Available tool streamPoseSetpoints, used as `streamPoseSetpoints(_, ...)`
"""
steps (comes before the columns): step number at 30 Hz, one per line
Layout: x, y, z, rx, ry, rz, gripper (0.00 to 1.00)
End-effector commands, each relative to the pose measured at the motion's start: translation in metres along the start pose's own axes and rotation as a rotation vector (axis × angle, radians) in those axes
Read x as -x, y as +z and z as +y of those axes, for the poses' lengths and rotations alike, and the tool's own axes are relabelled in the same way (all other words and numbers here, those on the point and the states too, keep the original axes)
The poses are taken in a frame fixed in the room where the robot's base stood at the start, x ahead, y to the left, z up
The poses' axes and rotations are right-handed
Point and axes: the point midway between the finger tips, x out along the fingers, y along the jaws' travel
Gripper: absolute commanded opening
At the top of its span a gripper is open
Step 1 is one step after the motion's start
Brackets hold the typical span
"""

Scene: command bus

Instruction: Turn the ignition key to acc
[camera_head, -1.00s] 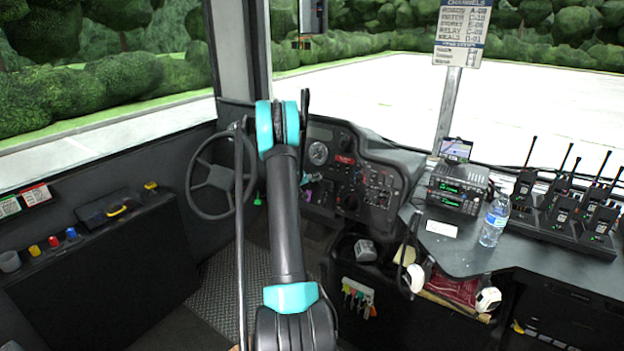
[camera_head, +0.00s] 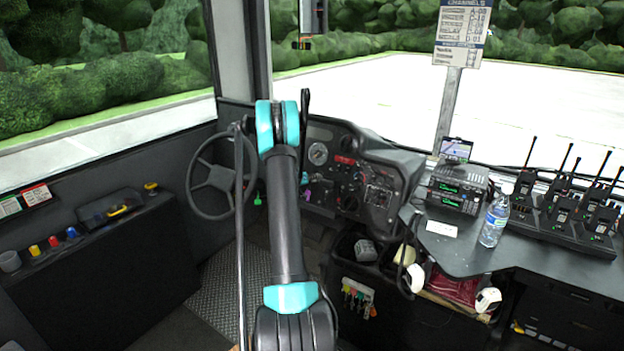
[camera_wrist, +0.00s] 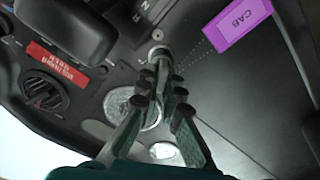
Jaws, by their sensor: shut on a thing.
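In the wrist view, my gripper (camera_wrist: 163,92) is shut on the ignition key (camera_wrist: 159,55), a small silver piece at the dash panel. The fingertips cover much of it, so its exact angle is hard to tell. A thin bead chain runs from beside the key to a purple tag (camera_wrist: 237,25) reading CAB. The tag also shows in the head view (camera_head: 306,195), right of my arm.
A round silver disc (camera_wrist: 124,103) and a red label (camera_wrist: 56,64) lie left of the fingers. A dark block (camera_wrist: 66,28) stands out at upper left. The steering wheel (camera_head: 213,176) is left of my arm. The instrument panel (camera_head: 360,178) is to the right.

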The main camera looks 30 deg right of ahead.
Motion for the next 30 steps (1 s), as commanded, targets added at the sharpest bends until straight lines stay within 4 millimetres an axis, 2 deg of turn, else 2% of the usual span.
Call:
streamPoseSetpoints(18, -0.0011, 0.0010, 0.0036, -0.418, 0.012, -0.001, 0.00)
streamPoseSetpoints(30, -0.0012, 0.0012, 0.0043, -0.518, 0.014, -0.001, 0.00)
